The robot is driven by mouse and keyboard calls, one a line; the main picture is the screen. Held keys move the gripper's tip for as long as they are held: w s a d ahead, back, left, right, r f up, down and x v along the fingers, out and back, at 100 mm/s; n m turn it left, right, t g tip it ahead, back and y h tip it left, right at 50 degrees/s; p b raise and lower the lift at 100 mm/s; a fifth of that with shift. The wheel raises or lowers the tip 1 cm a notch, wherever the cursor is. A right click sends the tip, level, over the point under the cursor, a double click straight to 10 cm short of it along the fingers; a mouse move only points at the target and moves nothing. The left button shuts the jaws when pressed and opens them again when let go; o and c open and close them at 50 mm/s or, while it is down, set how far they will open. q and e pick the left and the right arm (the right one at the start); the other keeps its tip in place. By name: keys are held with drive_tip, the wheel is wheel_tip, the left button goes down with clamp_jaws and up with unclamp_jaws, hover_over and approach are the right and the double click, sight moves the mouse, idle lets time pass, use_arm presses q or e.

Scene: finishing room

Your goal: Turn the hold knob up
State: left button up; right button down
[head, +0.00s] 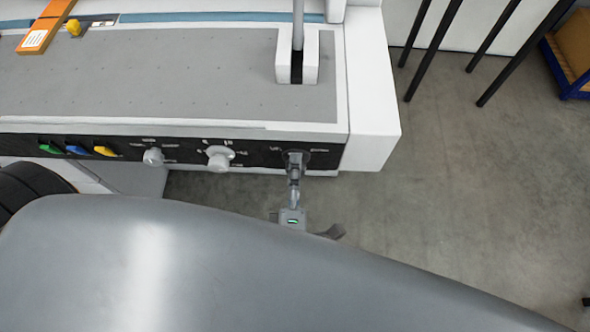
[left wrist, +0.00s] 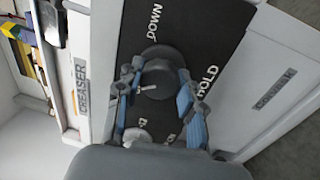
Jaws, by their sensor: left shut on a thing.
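The hold knob (left wrist: 160,82) is a round dark grey knob with a pale pointer mark, on a black panel in the left wrist view. The lettering "DOWN" and "HOLD" stands beside it. My left gripper (left wrist: 156,78) is shut on this knob, one finger on each side. In the head view my left gripper (head: 294,160) reaches the right end of the front panel and covers most of the knob. The exact pointer setting is hard to read. My right gripper is not in view.
Two light grey knobs, one (head: 153,157) at left and one (head: 219,158) nearer, sit along the black panel (head: 254,154). Green, blue and yellow switches (head: 77,150) are farther left. The machine's grey top (head: 180,75) is above. Open floor (head: 445,180) lies to the right.

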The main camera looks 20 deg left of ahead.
use_arm(q)
drive_tip(key=n+y+b, duration=0.1)
drive_tip(key=n+b, duration=0.1)
drive_tip(key=n, duration=0.3)
drive_tip(key=shift+n, duration=0.3)
idle(0.4)
drive_tip(key=o, duration=1.2)
drive_tip(key=shift+w, duration=0.1)
drive_tip(key=v, duration=0.7)
drive_tip(key=shift+s+d, duration=0.1)
drive_tip(key=shift+s, duration=0.2)
